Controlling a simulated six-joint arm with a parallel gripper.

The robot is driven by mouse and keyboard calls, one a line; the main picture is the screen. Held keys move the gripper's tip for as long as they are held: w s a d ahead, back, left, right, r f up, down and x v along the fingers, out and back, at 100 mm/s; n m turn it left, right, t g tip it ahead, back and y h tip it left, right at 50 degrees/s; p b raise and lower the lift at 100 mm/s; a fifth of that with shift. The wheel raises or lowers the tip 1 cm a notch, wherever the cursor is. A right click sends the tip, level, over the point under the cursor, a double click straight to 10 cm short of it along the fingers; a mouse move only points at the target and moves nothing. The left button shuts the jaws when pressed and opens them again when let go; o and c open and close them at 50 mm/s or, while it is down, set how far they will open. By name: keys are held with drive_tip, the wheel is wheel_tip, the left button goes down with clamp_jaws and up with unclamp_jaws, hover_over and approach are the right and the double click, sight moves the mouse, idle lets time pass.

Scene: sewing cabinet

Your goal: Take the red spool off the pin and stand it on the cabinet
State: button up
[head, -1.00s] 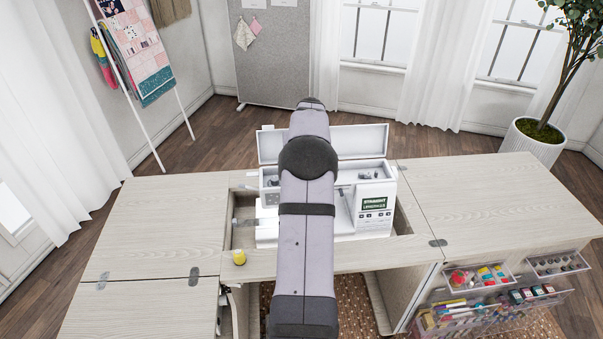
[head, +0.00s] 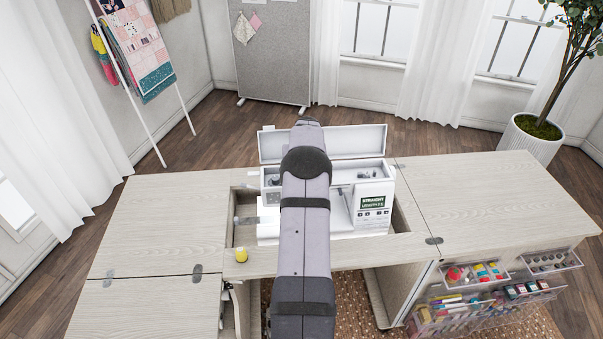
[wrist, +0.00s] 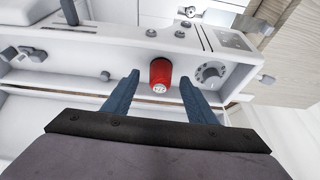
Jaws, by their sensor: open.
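The red spool (wrist: 160,74) shows in the wrist view on top of the white sewing machine (wrist: 82,48); the pin under it is hidden. My gripper (wrist: 159,80) is open, with its two blue fingers apart on either side of the spool. A gap shows between the spool and each finger. In the head view my arm hides the spool and the gripper. The cabinet (head: 165,225) has a pale wood top around the sewing machine (head: 372,207).
A dial (wrist: 211,73) is right of the red spool. Clear racks (head: 480,272) hang at the right front. Both side tops are bare.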

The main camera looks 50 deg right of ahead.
drive_tip(key=shift+w+d+f, duration=0.15)
drive_tip(key=shift+f, duration=0.4)
drive_tip(key=c, duration=1.1)
drive_tip(key=shift+c, duration=0.2)
drive_tip(key=shift+r, duration=0.15)
wheel_tip(320, 180, up, 10)
drive_tip(key=b, duration=0.3)
drive_tip(key=shift+b, duration=0.3)
